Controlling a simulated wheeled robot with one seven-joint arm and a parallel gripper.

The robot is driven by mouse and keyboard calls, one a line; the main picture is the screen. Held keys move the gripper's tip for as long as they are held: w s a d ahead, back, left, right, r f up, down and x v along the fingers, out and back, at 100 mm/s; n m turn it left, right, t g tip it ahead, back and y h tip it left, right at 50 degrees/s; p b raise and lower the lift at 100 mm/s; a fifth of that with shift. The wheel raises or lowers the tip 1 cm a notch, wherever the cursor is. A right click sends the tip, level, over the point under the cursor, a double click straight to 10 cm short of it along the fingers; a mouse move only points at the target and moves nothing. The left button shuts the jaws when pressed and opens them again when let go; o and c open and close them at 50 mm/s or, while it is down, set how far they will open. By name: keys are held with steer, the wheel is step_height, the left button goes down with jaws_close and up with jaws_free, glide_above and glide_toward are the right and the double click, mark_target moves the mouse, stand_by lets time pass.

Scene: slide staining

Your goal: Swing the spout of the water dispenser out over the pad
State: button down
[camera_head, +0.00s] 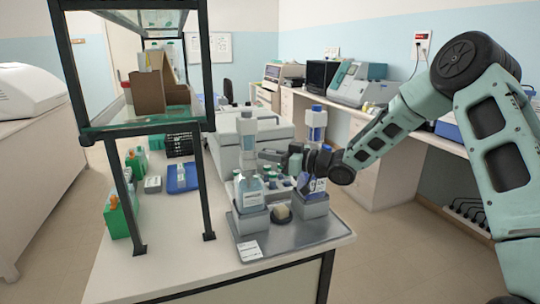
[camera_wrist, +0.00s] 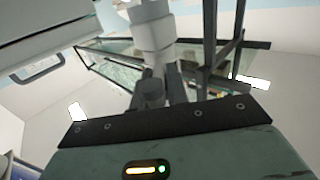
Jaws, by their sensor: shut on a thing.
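The grey tray (camera_head: 290,236) at the bench's front corner holds two bottle dispensers in grey stands. The left one (camera_head: 249,192), with pale liquid and a white-grey top, looks like the water dispenser; its label is unreadable. The right one (camera_head: 317,120) has a blue cap and is partly behind my gripper. My gripper (camera_head: 272,156) reaches in from the right and is shut at the left dispenser's spout, which it mostly hides. In the wrist view a white dispenser column (camera_wrist: 151,36) stands just beyond the dark fingers (camera_wrist: 172,88).
A shelf frame (camera_head: 208,180) stands left of the tray, with one leg close by. A white card (camera_head: 249,250) lies at the tray's front. A blue tray (camera_head: 182,178) and green boxes (camera_head: 121,215) are farther left. A grey machine (camera_head: 262,132) stands behind.

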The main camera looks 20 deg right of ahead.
steer(key=c, duration=1.4)
jaws_free()
steer(key=shift+o, duration=0.2)
steer(key=shift+s+d, duration=0.1)
steer(key=b+v, duration=0.3)
steer(key=v, duration=1.4)
steer(key=shift+b, duration=0.4)
steer(key=shift+d+r, duration=0.1)
steer(key=shift+r, duration=0.05)
